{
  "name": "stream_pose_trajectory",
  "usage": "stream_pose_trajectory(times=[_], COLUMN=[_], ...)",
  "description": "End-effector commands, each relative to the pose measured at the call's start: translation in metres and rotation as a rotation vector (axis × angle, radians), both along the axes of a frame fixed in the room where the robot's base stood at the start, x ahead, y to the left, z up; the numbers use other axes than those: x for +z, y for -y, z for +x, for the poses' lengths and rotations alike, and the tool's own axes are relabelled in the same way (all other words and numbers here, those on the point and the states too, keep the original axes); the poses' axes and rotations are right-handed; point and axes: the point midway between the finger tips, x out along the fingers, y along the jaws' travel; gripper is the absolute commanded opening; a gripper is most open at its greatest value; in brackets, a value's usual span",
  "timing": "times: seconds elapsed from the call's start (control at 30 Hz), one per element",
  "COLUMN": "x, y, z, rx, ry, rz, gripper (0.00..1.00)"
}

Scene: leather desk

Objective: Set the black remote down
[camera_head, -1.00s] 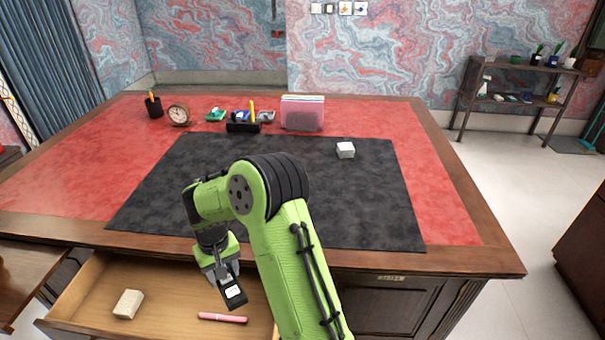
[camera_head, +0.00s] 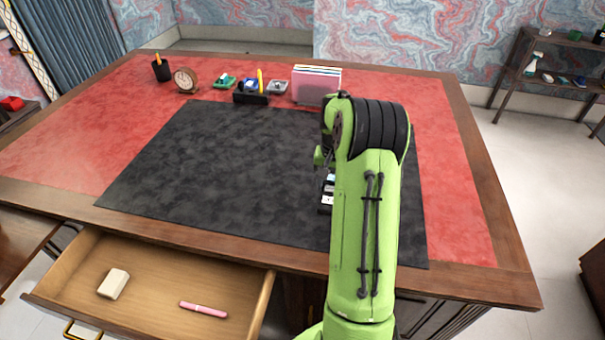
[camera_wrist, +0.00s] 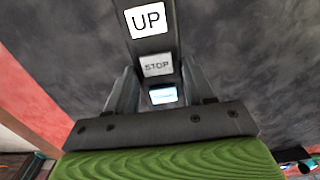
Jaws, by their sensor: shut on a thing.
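The black remote (camera_wrist: 172,35) is between the fingers of my gripper (camera_wrist: 156,88) in the wrist view. Its white buttons read UP and STOP, and a third bluish-white one sits between the fingers, too small to read. In the head view a part of the remote (camera_head: 325,209) shows at the left side of my arm, over the right part of the black desk mat (camera_head: 230,160). My arm hides most of the gripper there. I cannot tell whether the remote touches the mat.
The open drawer (camera_head: 150,300) at the front left holds a beige block (camera_head: 113,284) and a pink pen (camera_head: 203,310). A clock (camera_head: 185,79), pen cup (camera_head: 161,70), organizer (camera_head: 250,98) and file holder (camera_head: 316,84) line the back. The mat's middle and left are clear.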

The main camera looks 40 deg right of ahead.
Motion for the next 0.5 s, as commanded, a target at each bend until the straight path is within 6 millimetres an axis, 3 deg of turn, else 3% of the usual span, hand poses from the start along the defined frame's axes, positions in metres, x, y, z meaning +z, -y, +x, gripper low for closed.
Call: stream_pose_trajectory(times=[0.03,0.17,0.33,0.5], x=[-0.013,-0.03,-0.065,-0.07], y=[0.0,0.0,-0.001,0.0], z=[0.0,0.001,0.0,0.001], rx=[0.0,0.002,0.002,0.002], ry=[-0.001,0.0,-0.001,0.002], rz=[0.001,0.001,0.001,-0.002], gripper=[0.18,0.18,0.18,0.18])
